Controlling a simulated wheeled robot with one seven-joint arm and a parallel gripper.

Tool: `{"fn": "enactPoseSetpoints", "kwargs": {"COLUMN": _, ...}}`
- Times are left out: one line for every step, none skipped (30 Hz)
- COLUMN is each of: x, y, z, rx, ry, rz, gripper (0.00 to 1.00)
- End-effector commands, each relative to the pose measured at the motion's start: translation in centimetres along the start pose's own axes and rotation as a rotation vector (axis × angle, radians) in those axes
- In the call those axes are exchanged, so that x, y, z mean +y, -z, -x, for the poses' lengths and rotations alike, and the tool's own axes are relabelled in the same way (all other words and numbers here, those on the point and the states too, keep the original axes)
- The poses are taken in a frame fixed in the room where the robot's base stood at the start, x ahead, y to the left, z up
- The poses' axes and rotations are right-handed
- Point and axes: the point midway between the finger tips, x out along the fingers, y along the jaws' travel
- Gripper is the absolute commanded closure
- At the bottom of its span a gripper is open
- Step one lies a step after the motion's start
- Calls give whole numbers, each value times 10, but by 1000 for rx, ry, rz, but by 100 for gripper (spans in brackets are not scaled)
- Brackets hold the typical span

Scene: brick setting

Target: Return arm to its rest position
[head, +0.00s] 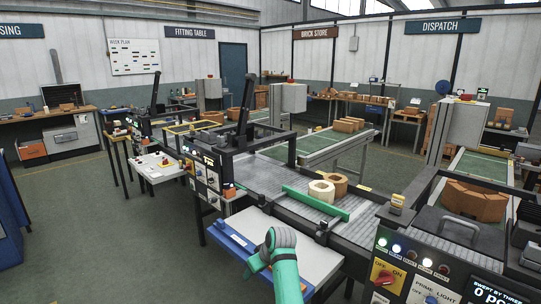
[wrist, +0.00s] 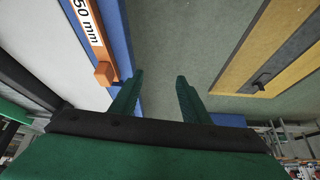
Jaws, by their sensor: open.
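My gripper (wrist: 158,84) shows in the wrist view with two dark green fingers standing apart and nothing between them. In the head view my green arm (head: 283,265) reaches in from the bottom edge, over the front of a pale side table (head: 297,252); the fingers cannot be made out there. In the wrist view an orange bar (wrist: 93,37) marked "50 mm" lies along a blue strip (wrist: 118,35), just left of the left finger. Green-grey floor (wrist: 180,30) shows beyond the fingertips.
A grey conveyor (head: 270,173) runs behind the side table, with a green bar (head: 315,203) across it and a cream ring-shaped piece (head: 321,189) beside a brown one (head: 340,182). A control panel (head: 420,275) stands close at right. Open floor (head: 110,230) lies left.

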Motion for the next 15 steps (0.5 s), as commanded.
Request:
{"fn": "enactPoseSetpoints", "kwargs": {"x": -10, "y": -13, "z": -19, "rx": 15, "ry": 1, "rz": -16, "gripper": 58}}
{"fn": "enactPoseSetpoints", "kwargs": {"x": -15, "y": -19, "z": -28, "rx": 27, "ry": -2, "rz": -25, "gripper": 58}}
{"fn": "enactPoseSetpoints", "kwargs": {"x": -21, "y": -27, "z": -41, "rx": 45, "ry": -6, "rz": -40, "gripper": 58}}
{"fn": "enactPoseSetpoints", "kwargs": {"x": -26, "y": -34, "z": -49, "rx": 58, "ry": -10, "rz": -52, "gripper": 58}}
{"fn": "enactPoseSetpoints", "kwargs": {"x": -31, "y": -40, "z": -58, "rx": 72, "ry": -14, "rz": -63, "gripper": 58}}
{"fn": "enactPoseSetpoints", "kwargs": {"x": -37, "y": -49, "z": -68, "rx": 89, "ry": -21, "rz": -78, "gripper": 58}}
{"fn": "enactPoseSetpoints", "kwargs": {"x": -43, "y": -55, "z": -75, "rx": 102, "ry": -25, "rz": -88, "gripper": 58}}
{"fn": "enactPoseSetpoints", "kwargs": {"x": -48, "y": -62, "z": -83, "rx": 114, "ry": -28, "rz": -100, "gripper": 58}}
{"fn": "enactPoseSetpoints", "kwargs": {"x": -55, "y": -71, "z": -92, "rx": 131, "ry": -35, "rz": -116, "gripper": 58}}
{"fn": "enactPoseSetpoints", "kwargs": {"x": -60, "y": -78, "z": -98, "rx": 143, "ry": -40, "rz": -127, "gripper": 58}}
{"fn": "enactPoseSetpoints", "kwargs": {"x": -66, "y": -86, "z": -104, "rx": 156, "ry": -45, "rz": -138, "gripper": 58}}
{"fn": "enactPoseSetpoints", "kwargs": {"x": -73, "y": -95, "z": -111, "rx": 173, "ry": -52, "rz": -154, "gripper": 58}}
{"fn": "enactPoseSetpoints", "kwargs": {"x": -79, "y": -103, "z": -116, "rx": 184, "ry": -57, "rz": -167, "gripper": 58}}
{"fn": "enactPoseSetpoints", "kwargs": {"x": -84, "y": -110, "z": -121, "rx": 196, "ry": -64, "rz": -178, "gripper": 58}}
{"fn": "enactPoseSetpoints", "kwargs": {"x": -91, "y": -121, "z": -127, "rx": 211, "ry": -71, "rz": -194, "gripper": 58}}
